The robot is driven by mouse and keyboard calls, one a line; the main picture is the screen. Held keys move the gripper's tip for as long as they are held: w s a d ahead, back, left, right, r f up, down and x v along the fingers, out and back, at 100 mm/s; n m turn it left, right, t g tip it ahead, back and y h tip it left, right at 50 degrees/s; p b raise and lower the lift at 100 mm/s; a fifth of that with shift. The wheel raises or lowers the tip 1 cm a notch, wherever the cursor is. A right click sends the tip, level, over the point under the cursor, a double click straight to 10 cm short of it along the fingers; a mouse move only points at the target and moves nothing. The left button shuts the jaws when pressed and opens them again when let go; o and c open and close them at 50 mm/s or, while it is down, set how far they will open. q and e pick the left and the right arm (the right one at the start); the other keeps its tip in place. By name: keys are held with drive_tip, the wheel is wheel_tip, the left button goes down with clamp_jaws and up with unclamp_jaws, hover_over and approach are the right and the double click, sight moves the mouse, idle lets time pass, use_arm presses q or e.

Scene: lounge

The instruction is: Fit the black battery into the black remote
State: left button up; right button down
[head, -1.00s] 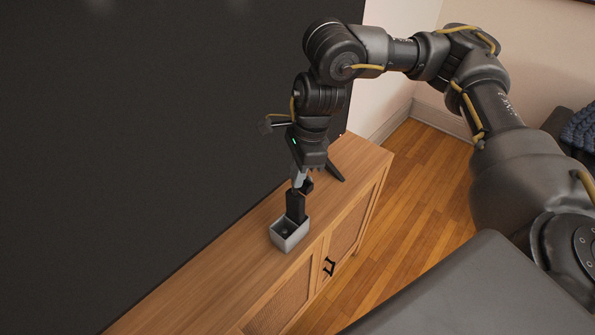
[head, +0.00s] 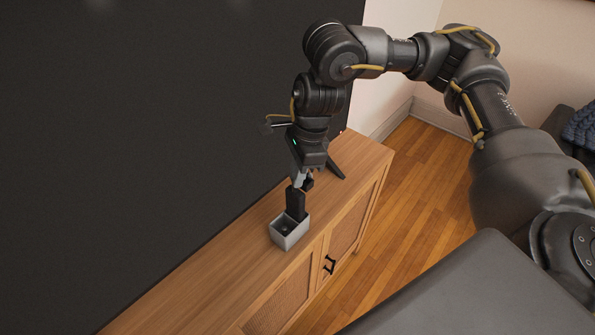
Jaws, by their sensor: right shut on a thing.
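My right gripper (head: 301,184) points down over the wooden cabinet. It is shut on an upright black block, which looks like the black battery (head: 296,204). The block's lower end is inside a small open grey box (head: 292,241), and the box wall hides it. A dark shape (head: 285,230) lies low inside the box next to the block. I cannot tell whether it is the black remote, as it is small and shaded. My left gripper is not in view.
The grey box stands on the narrow top of the wooden cabinet (head: 215,283), close to its front edge. A large black screen (head: 170,130) rises behind, near my right wrist. The screen's dark foot (head: 335,171) is right of the gripper. Cabinet top to the left is clear.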

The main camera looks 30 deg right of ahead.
drive_tip(key=shift+d+b+x, duration=0.25)
drive_tip(key=shift+b+x, duration=0.6)
drive_tip(key=shift+x, duration=0.25)
drive_tip(key=c, duration=1.4)
unclamp_jaws()
drive_tip(key=shift+r, duration=0.15)
drive_tip(key=shift+p+v, duration=2.6)
drive_tip(key=shift+v, duration=0.3)
drive_tip(key=shift+s, duration=0.1)
